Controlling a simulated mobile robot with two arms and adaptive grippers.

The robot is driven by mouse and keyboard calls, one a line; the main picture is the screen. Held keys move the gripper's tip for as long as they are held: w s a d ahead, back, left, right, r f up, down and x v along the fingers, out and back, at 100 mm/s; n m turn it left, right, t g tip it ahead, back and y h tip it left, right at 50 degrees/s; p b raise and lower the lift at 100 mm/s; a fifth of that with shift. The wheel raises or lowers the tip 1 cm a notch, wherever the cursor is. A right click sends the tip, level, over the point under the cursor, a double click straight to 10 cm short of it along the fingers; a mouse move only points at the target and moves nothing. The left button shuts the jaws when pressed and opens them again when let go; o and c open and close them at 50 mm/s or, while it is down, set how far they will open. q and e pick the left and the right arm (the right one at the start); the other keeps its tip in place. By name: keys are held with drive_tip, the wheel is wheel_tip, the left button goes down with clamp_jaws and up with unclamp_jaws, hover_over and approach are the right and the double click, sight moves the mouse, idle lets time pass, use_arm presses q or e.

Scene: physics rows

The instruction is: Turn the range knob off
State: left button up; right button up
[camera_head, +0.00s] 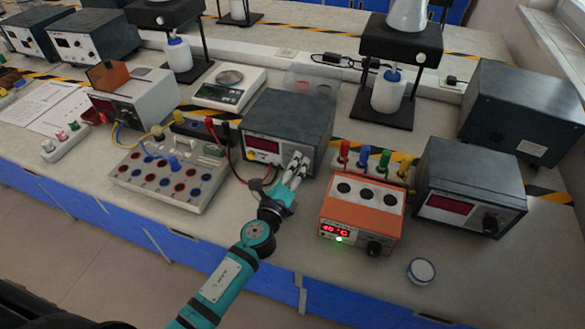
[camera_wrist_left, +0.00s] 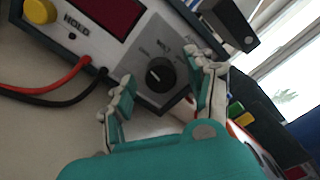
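The range knob (camera_wrist_left: 160,74) is a round black dial with a light pointer mark, on the grey front panel of a dark meter box (camera_head: 290,118). The small labels around it are too blurred to read. My left gripper (camera_head: 296,163) is at the right part of the meter's front and hides the knob in the head view. In the left wrist view its fingers stand open, one on either side of the knob, with a visible gap to it. I cannot tell how far the fingertips are from the panel. My right gripper is not in view.
The meter also has a yellow button (camera_wrist_left: 40,11), a red display (camera_wrist_left: 108,14), and red and black leads. An orange heater unit (camera_head: 361,213) stands right of my left arm, and a grey socket board (camera_head: 170,180) stands left. A round lidded tin (camera_head: 421,271) is near the front edge.

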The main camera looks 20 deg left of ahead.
use_arm(q)
drive_tip(key=shift+s, duration=0.2)
drive_tip(key=s, duration=1.1)
drive_tip(key=shift+s+a, duration=0.15)
drive_tip(key=shift+s, duration=0.15)
